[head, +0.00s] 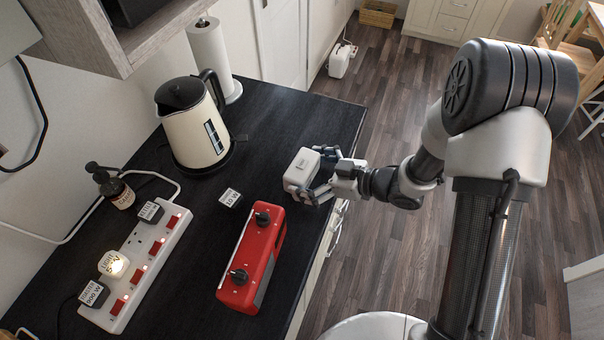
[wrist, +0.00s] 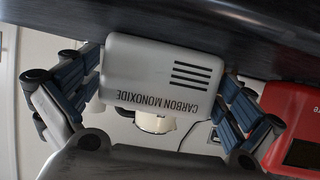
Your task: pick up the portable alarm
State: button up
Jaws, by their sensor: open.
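The portable alarm is a white box (head: 301,170) standing on the dark worktop near its right edge in the head view. In the wrist view the alarm (wrist: 160,80) shows the words "CARBON MONOXIDE" and several dark slots, appearing upside down. My gripper (head: 322,172) is open at the alarm, with one finger on either side of it. In the wrist view the gripper's fingers (wrist: 160,98) flank the alarm's two sides. The left finger looks very close to its side; I cannot tell whether either one touches.
A red device with black knobs (head: 252,258) lies nearby on the worktop (head: 185,283). A small labelled block (head: 230,197) lies between kettle and red device.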

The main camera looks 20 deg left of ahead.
jog(key=shift+x, duration=0.75)
jog(key=shift+c, duration=0.4)
jog(key=c, duration=0.8)
